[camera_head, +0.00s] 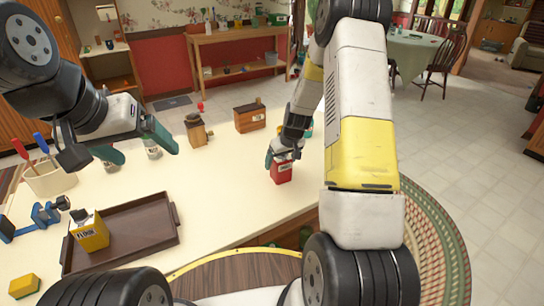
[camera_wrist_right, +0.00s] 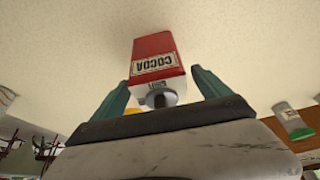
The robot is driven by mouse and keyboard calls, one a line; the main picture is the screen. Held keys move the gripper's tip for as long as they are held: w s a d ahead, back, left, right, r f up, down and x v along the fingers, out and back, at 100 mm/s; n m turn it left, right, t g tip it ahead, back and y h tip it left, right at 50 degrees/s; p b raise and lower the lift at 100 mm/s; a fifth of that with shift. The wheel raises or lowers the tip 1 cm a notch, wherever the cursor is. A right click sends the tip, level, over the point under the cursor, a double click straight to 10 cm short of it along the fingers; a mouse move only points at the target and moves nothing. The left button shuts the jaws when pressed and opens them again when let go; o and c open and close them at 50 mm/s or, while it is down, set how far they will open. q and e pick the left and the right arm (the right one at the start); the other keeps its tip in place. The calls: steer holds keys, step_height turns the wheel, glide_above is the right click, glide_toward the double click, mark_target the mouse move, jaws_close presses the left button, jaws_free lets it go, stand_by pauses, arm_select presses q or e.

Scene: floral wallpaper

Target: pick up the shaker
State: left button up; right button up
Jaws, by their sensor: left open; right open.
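A red cocoa tin (camera_head: 281,173) stands on the cream table below my right gripper (camera_head: 283,158). In the right wrist view the tin (camera_wrist_right: 155,50) lies between the two green fingers of the open gripper (camera_wrist_right: 160,82), with gaps at its sides. A small jar with a green part (camera_wrist_right: 291,120) shows at the right of that view. Two small clear containers, one with a label (camera_head: 152,148) and one with a greenish part (camera_head: 112,158), stand near my open left gripper (camera_head: 121,152). I cannot tell which item is the shaker.
A brown tray (camera_head: 145,236) holds a yellow flour box (camera_head: 89,231). A utensil pot (camera_head: 50,181), a blue item (camera_head: 45,214) and a yellow block (camera_head: 24,286) are at the left. A wooden grinder (camera_head: 197,130) and wooden box (camera_head: 249,118) stand at the back. The middle is clear.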

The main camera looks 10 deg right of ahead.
steer(key=shift+w+f, duration=0.15)
steer(key=shift+f, duration=0.15)
steer(key=shift+c, duration=0.5)
steer(key=c, duration=1.5)
steer(key=shift+r, duration=0.15)
